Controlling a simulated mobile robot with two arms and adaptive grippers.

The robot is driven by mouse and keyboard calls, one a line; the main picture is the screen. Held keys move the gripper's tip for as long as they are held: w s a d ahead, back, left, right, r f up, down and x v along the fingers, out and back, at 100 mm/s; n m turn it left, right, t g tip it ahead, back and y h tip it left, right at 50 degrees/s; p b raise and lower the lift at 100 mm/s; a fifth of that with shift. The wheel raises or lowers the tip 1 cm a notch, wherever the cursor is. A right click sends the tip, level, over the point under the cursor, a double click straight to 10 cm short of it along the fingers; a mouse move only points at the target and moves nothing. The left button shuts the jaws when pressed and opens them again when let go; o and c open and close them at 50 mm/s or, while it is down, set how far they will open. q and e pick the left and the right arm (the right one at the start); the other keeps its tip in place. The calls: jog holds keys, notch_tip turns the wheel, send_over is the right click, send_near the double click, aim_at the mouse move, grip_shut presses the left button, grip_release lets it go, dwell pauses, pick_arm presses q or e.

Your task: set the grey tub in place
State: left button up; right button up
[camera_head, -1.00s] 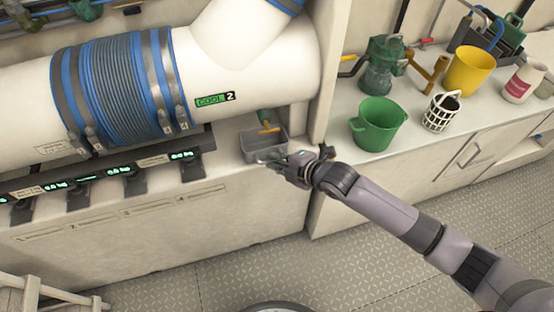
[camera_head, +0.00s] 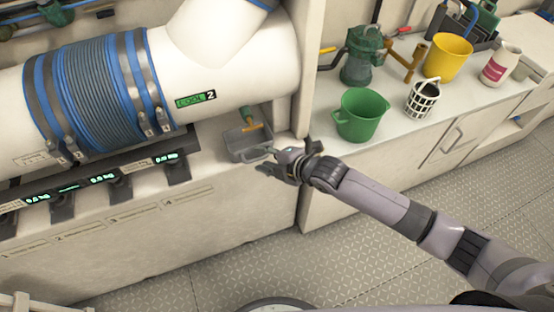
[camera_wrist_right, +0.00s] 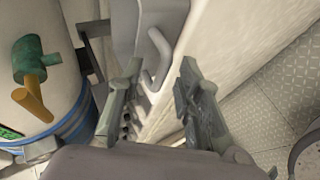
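The grey tub (camera_head: 236,155) sits upright on the cream ledge beneath a green valve with a yellow handle (camera_head: 250,127). In the right wrist view the tub's grey wall (camera_wrist_right: 126,30) and its looped handle (camera_wrist_right: 158,62) show at the top. My right gripper (camera_head: 264,164) is just to the right and front of the tub. In the wrist view its two fingers (camera_wrist_right: 158,88) are spread apart, with the handle beyond and between their tips and a gap around it. The inside of the tub is mostly hidden. My left gripper is out of view.
A large white pipe with blue hose (camera_head: 95,90) runs above the ledge. A partition (camera_head: 312,60) stands right of the tub. Beyond it, a green bucket (camera_head: 360,117), white basket (camera_head: 422,98) and yellow bucket (camera_head: 447,57) stand on a counter (camera_head: 390,150).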

jog(key=v, duration=1.1)
